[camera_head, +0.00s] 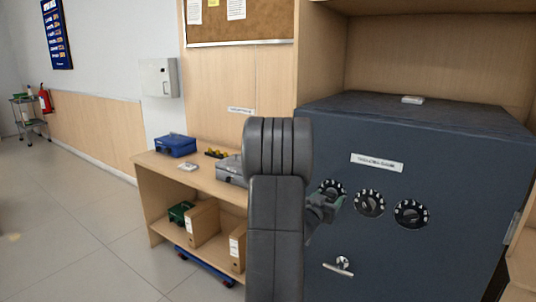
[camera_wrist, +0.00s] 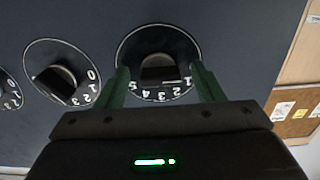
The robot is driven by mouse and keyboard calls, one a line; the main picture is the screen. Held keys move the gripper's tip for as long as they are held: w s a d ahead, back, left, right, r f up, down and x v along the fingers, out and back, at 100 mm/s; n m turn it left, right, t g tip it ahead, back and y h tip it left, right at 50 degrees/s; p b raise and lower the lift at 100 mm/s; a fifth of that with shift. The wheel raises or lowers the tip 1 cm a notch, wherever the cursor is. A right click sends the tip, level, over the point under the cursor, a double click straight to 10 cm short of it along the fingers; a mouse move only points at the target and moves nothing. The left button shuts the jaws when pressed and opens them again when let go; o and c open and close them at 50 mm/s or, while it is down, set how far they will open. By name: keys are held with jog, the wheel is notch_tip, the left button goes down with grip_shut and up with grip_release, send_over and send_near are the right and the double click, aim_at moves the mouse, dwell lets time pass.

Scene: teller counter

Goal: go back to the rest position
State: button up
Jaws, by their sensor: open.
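My gripper (camera_wrist: 160,88) is open, its two green fingers on either side of a round numbered dial (camera_wrist: 158,50) in the wrist view. I cannot tell whether the fingers touch the dial. In the head view my gripper (camera_head: 333,203) is at the leftmost dial (camera_head: 333,187) on the dark blue safe (camera_head: 440,180), partly hidden behind my own grey arm. The middle dial (camera_head: 369,203) and the right dial (camera_head: 411,214) are to its right. The wrist view shows the picture turned over, with the middle dial (camera_wrist: 62,72) to the left.
A T-shaped handle (camera_head: 340,266) sits below the dials. A wooden shelf (camera_head: 160,166) on the left holds a blue box (camera_head: 176,146), a grey box (camera_head: 230,168), a green box (camera_head: 180,212) and brown files (camera_head: 203,222). The tiled floor (camera_head: 70,220) at left is clear.

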jog(key=b+v, duration=0.1)
jog(key=v, duration=1.3)
jog(key=w+d+m, duration=0.2)
jog(key=w, duration=0.2)
jog(key=w+d+m+b, duration=0.1)
jog(key=w+d+m, duration=0.1)
jog(key=w+d, duration=0.1)
jog(key=w+d+m+b, duration=0.1)
jog(key=w+d, duration=0.1)
jog(key=w, duration=0.2)
jog(key=shift+w+d+m, duration=0.4)
jog(key=m+b, duration=0.2)
jog(key=m, duration=0.2)
jog(key=shift+m+b, duration=0.3)
jog(key=shift+m, duration=0.1)
jog(key=m+b, duration=0.2)
jog(key=m, duration=0.3)
jog(key=shift+r+m+b, duration=0.15)
jog(key=shift+m+b, duration=0.2)
jog(key=shift+m, duration=0.05)
jog(key=m+b, duration=0.2)
jog(key=m, duration=0.3)
jog(key=shift+r, duration=0.2)
